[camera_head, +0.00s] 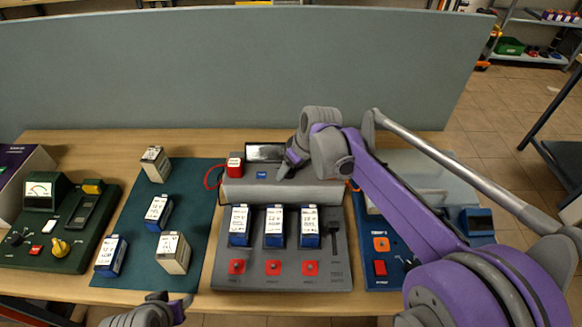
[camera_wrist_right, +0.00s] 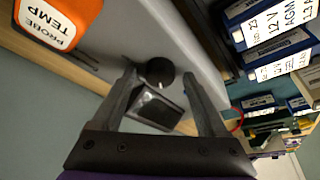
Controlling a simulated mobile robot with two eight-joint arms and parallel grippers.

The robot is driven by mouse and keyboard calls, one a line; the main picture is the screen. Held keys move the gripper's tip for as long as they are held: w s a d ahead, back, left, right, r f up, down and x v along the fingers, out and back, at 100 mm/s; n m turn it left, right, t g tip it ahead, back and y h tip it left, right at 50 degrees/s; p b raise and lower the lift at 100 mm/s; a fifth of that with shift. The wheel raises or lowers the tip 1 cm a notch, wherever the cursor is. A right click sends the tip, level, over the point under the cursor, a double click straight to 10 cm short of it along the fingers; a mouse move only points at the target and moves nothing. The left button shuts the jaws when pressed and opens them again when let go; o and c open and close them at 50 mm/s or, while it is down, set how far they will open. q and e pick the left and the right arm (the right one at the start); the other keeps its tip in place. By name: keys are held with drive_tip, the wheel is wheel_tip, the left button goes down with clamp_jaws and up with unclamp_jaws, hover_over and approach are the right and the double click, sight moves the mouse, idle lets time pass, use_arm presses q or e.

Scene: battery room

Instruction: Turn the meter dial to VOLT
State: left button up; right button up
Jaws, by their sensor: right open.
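The grey meter console (camera_head: 240,190) stands mid-table with a dark display (camera_head: 265,152) at its back. My right gripper (camera_head: 285,168) is over the top of this console, just right of the display. In the right wrist view its two fingers (camera_wrist_right: 160,82) are apart, with a round black dial (camera_wrist_right: 160,71) between their tips. I cannot tell whether they touch it. The dial's markings and setting cannot be read, and in the head view the dial is hidden by the gripper. My left gripper (camera_head: 165,307) is low at the bottom edge, partly cut off.
An orange block labelled PROBE TEMP (camera_wrist_right: 58,22) is near the right gripper. Several blue-and-white batteries (camera_head: 274,227) stand in front of the console. A red block (camera_head: 235,165) with a red cable is on its left. A green analog tester (camera_head: 60,230) stands far left.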

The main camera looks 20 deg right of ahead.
clamp_jaws()
idle(0.3)
drive_tip(key=shift+m, duration=0.3)
drive_tip(key=m, duration=0.1)
drive_tip(key=m+h, duration=0.1)
drive_tip(key=m, duration=0.2)
drive_tip(key=shift+a+t+h, duration=0.25)
drive_tip(key=shift+t+h, duration=0.15)
drive_tip(key=m+h, duration=0.1)
drive_tip(key=m, duration=0.2)
drive_tip(key=m+h, duration=0.1)
drive_tip(key=m, duration=0.2)
drive_tip(key=shift+a, duration=0.15)
drive_tip(key=shift+g, duration=0.3)
